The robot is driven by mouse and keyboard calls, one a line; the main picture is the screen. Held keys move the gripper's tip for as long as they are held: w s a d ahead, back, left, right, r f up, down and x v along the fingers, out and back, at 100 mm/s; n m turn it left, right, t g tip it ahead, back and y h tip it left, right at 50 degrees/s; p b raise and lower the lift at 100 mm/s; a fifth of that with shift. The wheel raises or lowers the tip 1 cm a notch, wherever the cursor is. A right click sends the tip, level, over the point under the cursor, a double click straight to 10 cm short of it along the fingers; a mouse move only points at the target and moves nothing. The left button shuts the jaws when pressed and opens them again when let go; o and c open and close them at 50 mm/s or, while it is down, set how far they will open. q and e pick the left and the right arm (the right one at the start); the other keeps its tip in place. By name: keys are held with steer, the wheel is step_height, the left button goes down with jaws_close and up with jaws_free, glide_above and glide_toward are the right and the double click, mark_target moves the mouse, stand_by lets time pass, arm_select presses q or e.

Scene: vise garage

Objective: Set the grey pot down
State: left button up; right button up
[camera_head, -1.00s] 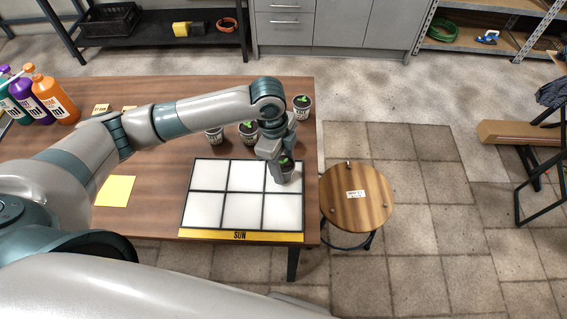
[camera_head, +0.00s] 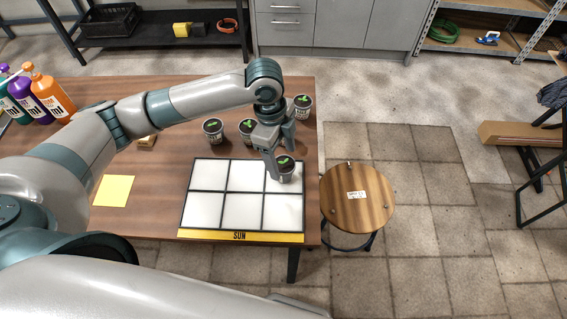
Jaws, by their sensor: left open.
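A grey pot (camera_head: 285,174) with a green seedling stands in the back right cell of the white gridded tray (camera_head: 242,234), which has a yellow strip marked SUN along its front. My left gripper (camera_head: 281,165) is open, with its fingertips just above and at the back of this pot. Whether a finger still touches the rim is hard to tell. Several other seedling pots stand behind the tray: one at the left (camera_head: 213,130), one partly hidden by my gripper (camera_head: 247,129), and one at the back right (camera_head: 302,106). My right gripper is not in view.
A yellow sheet (camera_head: 114,190) lies on the wooden table left of the tray. Several bottles (camera_head: 52,95) stand at the table's far left. A round wooden stool (camera_head: 357,197) with a white label stands right of the table. The other tray cells are empty.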

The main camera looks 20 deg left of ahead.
mark_target(278, 162)
arm_select(q)
step_height(278, 162, up, 8)
steer(key=a+b, duration=0.1)
